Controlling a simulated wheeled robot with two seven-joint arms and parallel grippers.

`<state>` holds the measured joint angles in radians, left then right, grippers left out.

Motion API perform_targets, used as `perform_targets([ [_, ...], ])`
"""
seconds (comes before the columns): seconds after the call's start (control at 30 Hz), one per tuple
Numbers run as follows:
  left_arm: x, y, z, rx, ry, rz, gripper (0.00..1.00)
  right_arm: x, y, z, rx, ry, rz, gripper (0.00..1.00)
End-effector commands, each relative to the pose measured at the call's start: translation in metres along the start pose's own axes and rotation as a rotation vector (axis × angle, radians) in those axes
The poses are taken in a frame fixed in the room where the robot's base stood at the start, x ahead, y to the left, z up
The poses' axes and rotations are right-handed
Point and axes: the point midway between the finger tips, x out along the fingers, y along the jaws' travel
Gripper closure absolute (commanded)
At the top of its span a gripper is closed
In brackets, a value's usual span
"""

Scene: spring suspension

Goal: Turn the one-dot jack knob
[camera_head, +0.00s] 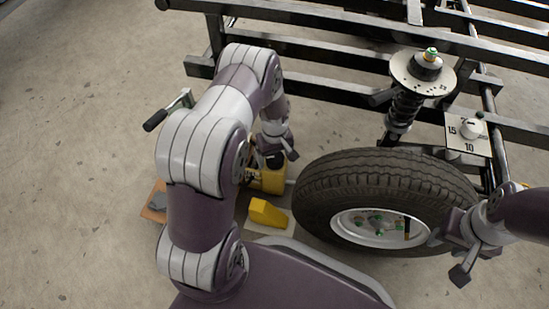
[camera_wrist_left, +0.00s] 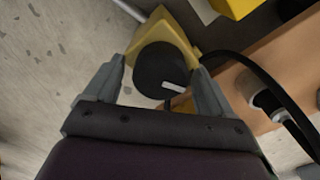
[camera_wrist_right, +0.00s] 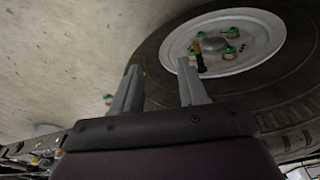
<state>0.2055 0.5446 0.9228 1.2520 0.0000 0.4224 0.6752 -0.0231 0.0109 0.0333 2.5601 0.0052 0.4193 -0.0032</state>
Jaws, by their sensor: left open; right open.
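The black round jack knob (camera_wrist_left: 162,72), with a white pointer mark, sits on a yellow jack body (camera_wrist_left: 183,33). In the head view the knob (camera_head: 274,160) is partly covered by my left gripper (camera_head: 279,148), and the yellow jack body (camera_head: 270,181) stands left of the tyre. In the left wrist view my left gripper (camera_wrist_left: 157,70) is open, with one finger on each side of the knob. Whether the fingers touch it, I cannot tell. I can make out no dot marking. My right gripper (camera_head: 449,257) is open and empty beside the wheel.
A black tyre (camera_head: 325,172) with a white rim lies right of the jack. A yellow wedge block (camera_head: 268,213) is in front of the jack. A spring strut (camera_head: 405,105) and a dial plate (camera_head: 455,133) are on the dark frame. Bare floor (camera_head: 80,120) is at left.

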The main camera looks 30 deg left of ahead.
Motion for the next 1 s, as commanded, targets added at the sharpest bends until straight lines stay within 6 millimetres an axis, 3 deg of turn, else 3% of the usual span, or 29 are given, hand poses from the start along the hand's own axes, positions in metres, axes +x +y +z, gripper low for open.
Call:
perform_targets([
  [0.13, -0.001, 0.0, 0.0, 0.0, 0.0, 0.0, 0.16, -0.001, 0.0, 0.0, 0.0, 0.0, 0.0, 0.57],
  [0.3, -0.001, 0.0, 0.0, 0.0, 0.0, 0.0, 0.68, -0.001, 0.0, 0.0, 0.0, 0.0, 0.0, 0.57],
  [0.63, -0.003, 0.0, 0.0, 0.039, 0.0, 0.0, 0.68, -0.009, 0.0, -0.001, 0.0, 0.0, 0.0, 0.57],
  [1.0, -0.006, 0.001, 0.0, 0.295, -0.001, -0.001, 0.69, -0.044, 0.0, -0.005, 0.0, 0.0, 0.0, 0.57],
])
